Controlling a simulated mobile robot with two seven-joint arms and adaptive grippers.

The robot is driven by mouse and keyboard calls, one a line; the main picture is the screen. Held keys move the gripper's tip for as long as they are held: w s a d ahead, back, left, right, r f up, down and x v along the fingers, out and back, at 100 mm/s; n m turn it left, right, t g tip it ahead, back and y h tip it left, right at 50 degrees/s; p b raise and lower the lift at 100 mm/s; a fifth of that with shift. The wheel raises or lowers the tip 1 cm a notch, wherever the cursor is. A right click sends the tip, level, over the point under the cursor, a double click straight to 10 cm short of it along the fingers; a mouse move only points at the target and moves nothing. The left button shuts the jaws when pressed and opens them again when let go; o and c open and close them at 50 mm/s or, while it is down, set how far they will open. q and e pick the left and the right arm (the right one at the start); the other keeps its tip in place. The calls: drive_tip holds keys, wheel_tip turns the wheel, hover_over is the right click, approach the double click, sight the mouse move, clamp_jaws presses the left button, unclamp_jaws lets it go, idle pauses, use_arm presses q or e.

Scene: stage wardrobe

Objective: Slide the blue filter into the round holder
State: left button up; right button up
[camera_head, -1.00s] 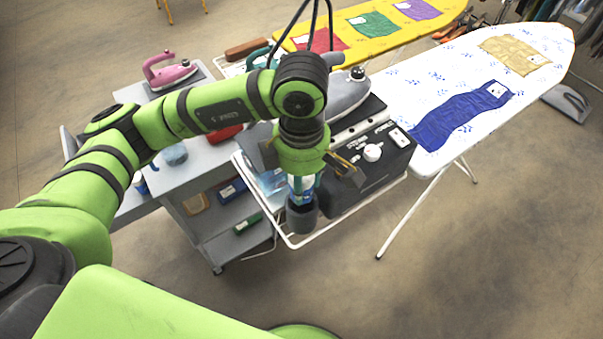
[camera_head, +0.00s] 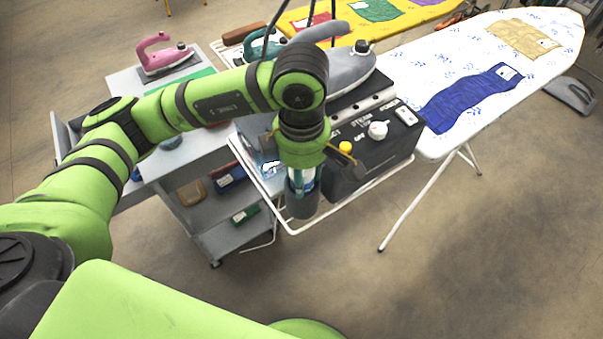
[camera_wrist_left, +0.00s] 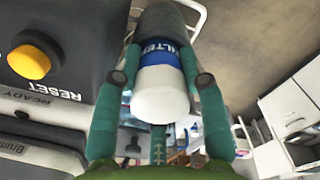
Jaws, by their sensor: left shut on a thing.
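The blue filter (camera_wrist_left: 158,98) is a cylinder with a white end and a blue band with white lettering. In the left wrist view it lies between the fingers of my left gripper (camera_wrist_left: 160,70), which is shut on it. The round holder (camera_wrist_left: 168,18), a dark grey cup, is straight ahead of the filter. The filter's far end meets or enters its mouth; how deep is hidden. In the head view my left gripper (camera_head: 303,168) points down, with the filter (camera_head: 301,180) in it and the holder (camera_head: 304,206) below. My right gripper is not in view.
A black steam station (camera_head: 372,150) with a yellow button (camera_head: 346,147) and white knob stands close right of the gripper. An iron (camera_head: 345,80) rests on it. A white wire rack (camera_head: 345,207) surrounds it. A grey trolley (camera_head: 215,240) stands left. Floor in front is open.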

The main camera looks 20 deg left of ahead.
use_arm(q)
drive_tip(key=shift+s+f, duration=0.2)
drive_tip(key=shift+f, duration=0.3)
drive_tip(key=o, duration=1.3)
drive_tip(key=shift+c, duration=0.2)
drive_tip(key=shift+w+r, duration=0.1)
drive_tip(key=shift+r, duration=0.25)
wheel_tip(320, 180, up, 12)
drive_tip(key=shift+f, duration=0.15)
